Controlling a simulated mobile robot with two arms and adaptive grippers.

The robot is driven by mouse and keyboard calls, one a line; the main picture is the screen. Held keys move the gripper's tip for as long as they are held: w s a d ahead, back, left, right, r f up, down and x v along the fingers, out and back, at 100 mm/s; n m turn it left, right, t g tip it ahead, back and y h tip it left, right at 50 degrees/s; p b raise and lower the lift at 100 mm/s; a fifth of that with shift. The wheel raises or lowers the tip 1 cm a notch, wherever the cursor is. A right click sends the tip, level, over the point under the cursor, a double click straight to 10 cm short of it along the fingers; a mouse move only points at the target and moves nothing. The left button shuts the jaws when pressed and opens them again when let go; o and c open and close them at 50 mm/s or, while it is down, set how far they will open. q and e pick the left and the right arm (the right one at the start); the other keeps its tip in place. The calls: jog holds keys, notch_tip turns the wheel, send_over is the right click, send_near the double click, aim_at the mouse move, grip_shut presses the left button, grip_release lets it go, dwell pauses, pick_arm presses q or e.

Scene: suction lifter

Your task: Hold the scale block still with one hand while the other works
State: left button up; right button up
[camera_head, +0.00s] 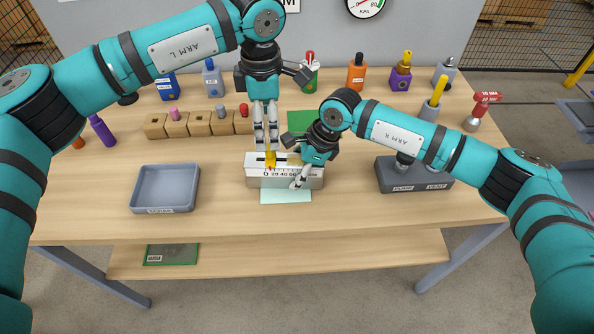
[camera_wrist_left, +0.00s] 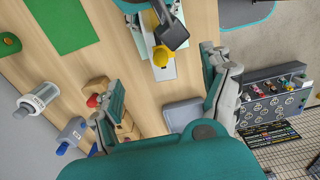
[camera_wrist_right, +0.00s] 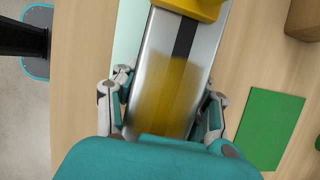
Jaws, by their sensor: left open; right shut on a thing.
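The scale block (camera_head: 255,171) is a pale block with a printed number scale, on a light green mat (camera_head: 285,197) at the table's middle. A yellow slider (camera_head: 270,159) sits near the zero end; it also shows in the left wrist view (camera_wrist_left: 161,56) and at the top of the right wrist view (camera_wrist_right: 190,8). My right gripper (camera_head: 299,171) is shut on the block's right part, one finger on each side of its slotted metal top (camera_wrist_right: 168,75). My left gripper (camera_head: 267,146) is open, pointing down just above and behind the slider; contact is unclear.
A grey tray (camera_head: 165,188) lies to the left. Wooden blocks with coloured knobs (camera_head: 198,124) stand behind it. A dark box with pump and vent labels (camera_head: 414,178) stands right. Several bottles line the back. The front table strip is clear.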

pick_arm(q)
jog(key=shift+s+f, duration=0.1)
jog(key=shift+f, duration=0.05)
jog(key=c, duration=0.3)
jog(key=s+f+h, duration=0.1)
jog(key=s+d+f+h, duration=0.1)
jog(key=h, duration=0.1)
jog(key=s+d+f+m+h, duration=0.1)
jog(key=f+h, duration=0.1)
jog(key=shift+s+d+g, duration=0.1)
jog(key=shift+d+g, duration=0.15)
jog(key=shift+g, duration=0.15)
jog(key=c, duration=0.9)
jog(key=shift+s+a+f+h, duration=0.15)
jog(key=shift+a+f+h, duration=0.1)
jog(key=shift+h, duration=0.65)
jog(key=shift+c, duration=1.4)
jog(key=a+t+h, duration=0.2)
jog(key=a, duration=0.1)
jog(key=shift+a+f+h, duration=0.2)
jog(key=shift+h, duration=0.1)
grip_shut()
jog(key=n+t+h, duration=0.2)
jog(key=n+t, duration=0.6)
jog(key=n, duration=0.1)
send_near(265, 154)
jog(key=x, duration=0.6)
jog(key=shift+d+f, duration=0.1)
jog(key=shift+d, duration=0.2)
